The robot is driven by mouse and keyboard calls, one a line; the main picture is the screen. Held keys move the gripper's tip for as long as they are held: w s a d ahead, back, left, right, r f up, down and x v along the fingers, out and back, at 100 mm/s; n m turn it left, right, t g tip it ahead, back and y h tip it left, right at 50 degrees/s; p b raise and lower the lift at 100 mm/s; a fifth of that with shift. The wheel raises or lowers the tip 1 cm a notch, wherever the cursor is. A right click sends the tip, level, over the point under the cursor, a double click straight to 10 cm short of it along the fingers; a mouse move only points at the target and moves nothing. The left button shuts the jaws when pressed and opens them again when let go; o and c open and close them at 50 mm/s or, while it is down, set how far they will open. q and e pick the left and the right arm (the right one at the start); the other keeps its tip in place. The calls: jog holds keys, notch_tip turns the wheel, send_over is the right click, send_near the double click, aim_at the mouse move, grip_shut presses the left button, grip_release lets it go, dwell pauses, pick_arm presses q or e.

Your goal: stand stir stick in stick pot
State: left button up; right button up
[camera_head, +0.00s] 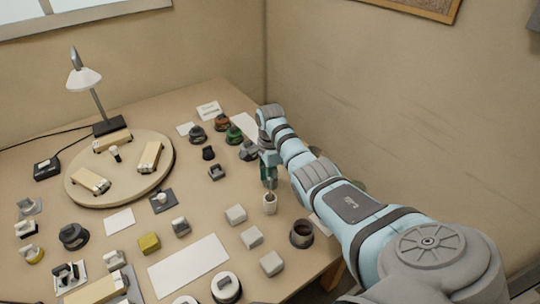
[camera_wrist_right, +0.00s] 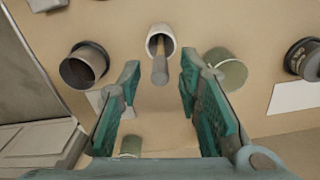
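The stick pot (camera_head: 270,206) is a small white cup on the bench, right of the middle in the head view. It also shows at the top of the right wrist view (camera_wrist_right: 152,38). The stir stick (camera_wrist_right: 160,70), a brownish rod, stands with its lower end inside the pot's mouth. My right gripper (camera_head: 269,180) is just above the pot, pointing down. In the wrist view its teal fingers (camera_wrist_right: 160,62) are spread, with the stick's top between the tips and a gap on both sides. My left gripper is in neither view.
A dark cup (camera_head: 301,235) stands close to the pot's right; a green round thing (camera_wrist_right: 228,68) is on its other side in the wrist view. Pale blocks (camera_head: 252,237) and a white sheet (camera_head: 188,265) lie nearer. A round turntable (camera_head: 100,190) and lamp (camera_head: 85,80) are left.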

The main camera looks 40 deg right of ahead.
notch_tip(320, 180, up, 11)
jog(key=p, duration=0.1)
jog(key=shift+p, duration=0.35)
jog(key=shift+f, duration=0.1)
